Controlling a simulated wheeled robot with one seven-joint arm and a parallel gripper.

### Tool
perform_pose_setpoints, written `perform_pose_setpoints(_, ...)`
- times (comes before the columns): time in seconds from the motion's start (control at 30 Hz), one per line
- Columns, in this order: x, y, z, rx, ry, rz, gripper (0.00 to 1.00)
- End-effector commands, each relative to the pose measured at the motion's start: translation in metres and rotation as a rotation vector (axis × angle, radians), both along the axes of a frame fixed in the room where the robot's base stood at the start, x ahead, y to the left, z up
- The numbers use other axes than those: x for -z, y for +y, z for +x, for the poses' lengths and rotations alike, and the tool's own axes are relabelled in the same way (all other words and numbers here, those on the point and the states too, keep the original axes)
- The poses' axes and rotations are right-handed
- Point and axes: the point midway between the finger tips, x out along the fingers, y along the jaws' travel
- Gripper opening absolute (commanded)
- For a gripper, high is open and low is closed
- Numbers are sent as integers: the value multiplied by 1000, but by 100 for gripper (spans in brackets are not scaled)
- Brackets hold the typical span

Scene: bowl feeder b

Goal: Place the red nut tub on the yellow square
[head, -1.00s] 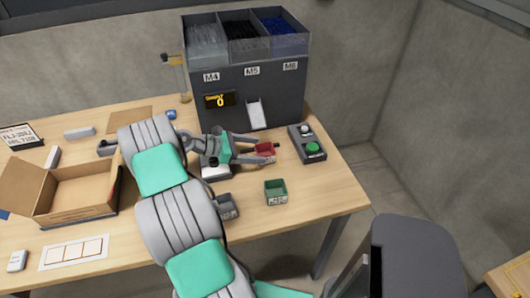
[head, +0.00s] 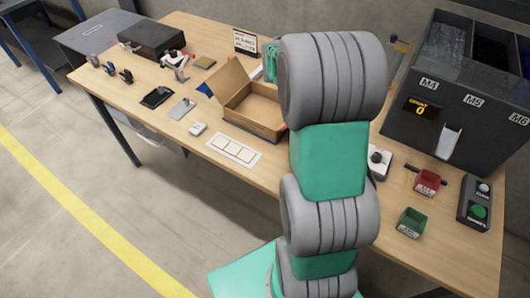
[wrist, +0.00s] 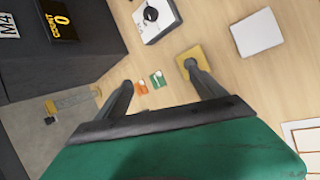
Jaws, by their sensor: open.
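The red nut tub (head: 427,182) stands on the table in front of the feeder, left of the button box, in the head view. My gripper (wrist: 160,80) is open and empty in the wrist view, its two fingers spread above the table. The tub is not in the wrist view. A yellow square (wrist: 191,60) lies on the table there, partly covered by the right finger. In the head view the fingers are hidden behind my arm, and I cannot make out that square.
A green tub (head: 411,222) stands near the front edge. The feeder (head: 440,115) and button box (head: 475,203) bound the right side. An open cardboard box (head: 256,112) and a card with white squares (head: 234,150) lie left of my arm. A white device with a black knob (head: 379,161) stands right of it.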

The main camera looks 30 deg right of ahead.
Motion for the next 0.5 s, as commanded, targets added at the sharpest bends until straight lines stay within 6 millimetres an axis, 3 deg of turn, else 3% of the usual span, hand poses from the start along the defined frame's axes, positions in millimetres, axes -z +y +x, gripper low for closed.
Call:
perform_pose_setpoints(0.03,-17,41,11,-5,-117,41,80)
perform_pose_setpoints(0.13,-39,127,19,13,-316,171,80)
perform_pose_setpoints(0.2,-50,187,11,29,-417,277,80)
perform_pose_setpoints(0.3,-57,259,-14,55,-500,421,80)
perform_pose_setpoints(0.4,-58,304,-37,78,-531,519,80)
perform_pose_setpoints(0.5,-56,323,-50,93,-537,562,80)
